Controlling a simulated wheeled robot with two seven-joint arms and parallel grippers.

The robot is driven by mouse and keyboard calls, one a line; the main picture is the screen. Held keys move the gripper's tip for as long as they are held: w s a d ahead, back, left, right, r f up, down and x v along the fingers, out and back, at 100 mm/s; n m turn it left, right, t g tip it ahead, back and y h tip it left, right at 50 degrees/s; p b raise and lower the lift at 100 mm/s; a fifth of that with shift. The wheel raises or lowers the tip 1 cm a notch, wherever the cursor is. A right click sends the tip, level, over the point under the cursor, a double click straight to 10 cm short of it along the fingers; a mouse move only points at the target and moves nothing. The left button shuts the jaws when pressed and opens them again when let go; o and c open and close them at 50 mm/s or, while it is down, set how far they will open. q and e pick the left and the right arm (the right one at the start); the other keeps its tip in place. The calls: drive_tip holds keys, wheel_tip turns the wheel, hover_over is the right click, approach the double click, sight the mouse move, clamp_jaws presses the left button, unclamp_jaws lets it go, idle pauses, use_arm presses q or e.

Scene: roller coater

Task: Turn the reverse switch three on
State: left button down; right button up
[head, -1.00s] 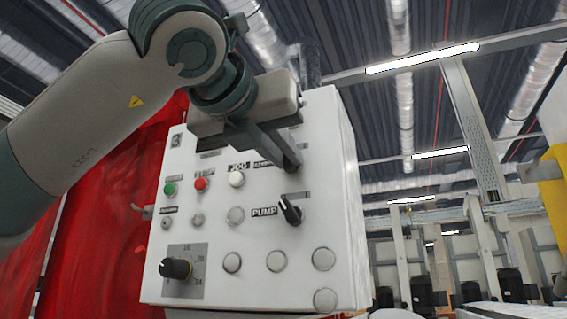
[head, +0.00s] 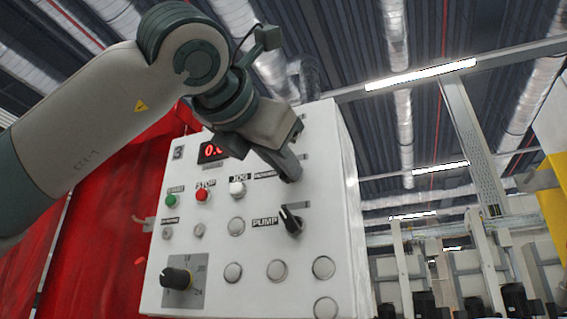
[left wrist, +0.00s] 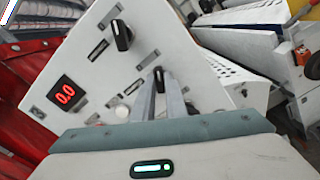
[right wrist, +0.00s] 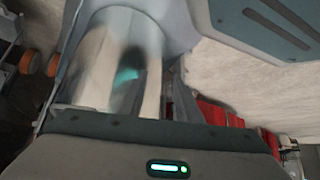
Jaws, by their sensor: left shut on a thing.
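The white control panel (head: 335,215) marked 3 stands in front of me. My left gripper (head: 291,175) is at its upper right, beside a small label with blurred text to the right of the JOG button. In the left wrist view, my left gripper (left wrist: 161,84) is shut on a black knob (left wrist: 158,75), the switch at that label. Its fingers hide much of the knob, so its turn angle is hard to tell. My right gripper shows only in the right wrist view (right wrist: 152,95), away from the panel; its opening is unclear.
Below the held switch is the black PUMP knob (head: 290,220). Green (head: 171,201), red (head: 203,195) and white (head: 237,188) buttons sit left of it. A dial (head: 176,278) is at lower left. A red display (head: 211,151) reads 0.0.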

use_arm(q)
drive_tip(key=c, duration=1.8)
unclamp_jaws()
drive_tip(key=shift+s, duration=0.15)
use_arm(e)
drive_tip(key=shift+s+d+f, duration=0.1)
drive_tip(key=shift+s+f, duration=0.05)
